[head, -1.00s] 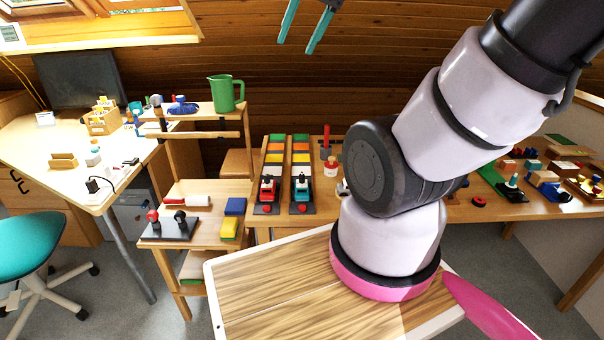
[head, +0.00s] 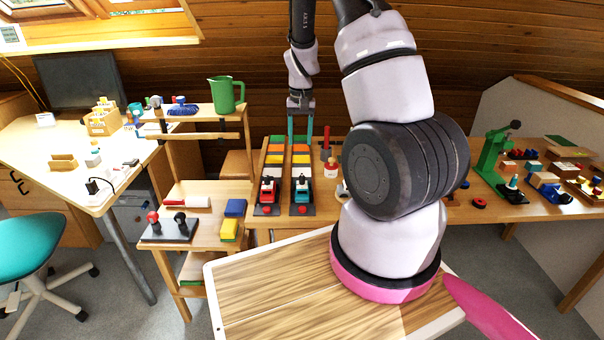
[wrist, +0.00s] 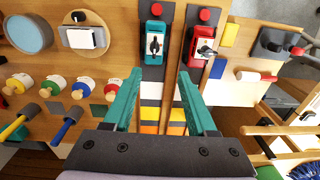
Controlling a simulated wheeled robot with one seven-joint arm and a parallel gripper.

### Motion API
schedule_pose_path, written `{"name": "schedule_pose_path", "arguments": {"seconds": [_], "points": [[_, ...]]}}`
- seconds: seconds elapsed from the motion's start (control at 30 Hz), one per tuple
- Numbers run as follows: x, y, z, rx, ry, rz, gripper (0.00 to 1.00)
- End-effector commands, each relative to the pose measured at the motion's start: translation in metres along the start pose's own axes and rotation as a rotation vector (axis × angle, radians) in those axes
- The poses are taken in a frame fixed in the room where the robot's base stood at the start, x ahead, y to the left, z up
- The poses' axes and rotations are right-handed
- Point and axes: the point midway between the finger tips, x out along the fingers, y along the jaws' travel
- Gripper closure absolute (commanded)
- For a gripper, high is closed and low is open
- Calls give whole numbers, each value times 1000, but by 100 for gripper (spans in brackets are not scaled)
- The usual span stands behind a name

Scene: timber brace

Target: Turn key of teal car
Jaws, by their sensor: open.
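The teal car (head: 302,189) sits on the right one of two dark tracks on the bench in the head view, with a red button at the track's near end. In the wrist view the teal car (wrist: 154,44) is at the top middle, with a black key (wrist: 154,46) on its pale top. The red car (head: 267,190) is beside it on the left track; the wrist view shows it (wrist: 203,48) to the right. My gripper (head: 300,138) points down above the far end of the teal car's track. Its teal fingers (wrist: 160,90) are apart with nothing between them.
Coloured blocks (head: 301,158) line the tracks beyond the cars. A red-topped peg stand (head: 327,145) stands right of the tracks. A green jug (head: 226,94) is on the shelf at left. In the wrist view, several knobbed cylinders (wrist: 55,84) lie left.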

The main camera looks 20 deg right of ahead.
Motion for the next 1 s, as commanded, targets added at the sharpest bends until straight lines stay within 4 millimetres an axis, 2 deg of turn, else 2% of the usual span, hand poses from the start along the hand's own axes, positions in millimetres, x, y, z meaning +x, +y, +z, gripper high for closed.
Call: {"name": "schedule_pose_path", "arguments": {"seconds": [0.03,0.1,0.37,0.7,0.83,1.0], "points": [[12,3,-1,-1,-12,14,43],[22,6,-3,-3,-19,25,43],[49,9,-3,-5,-25,33,43],[111,11,-1,-4,-25,33,43],[127,11,-1,-4,-24,32,43],[135,11,-1,-6,-22,32,43]]}}
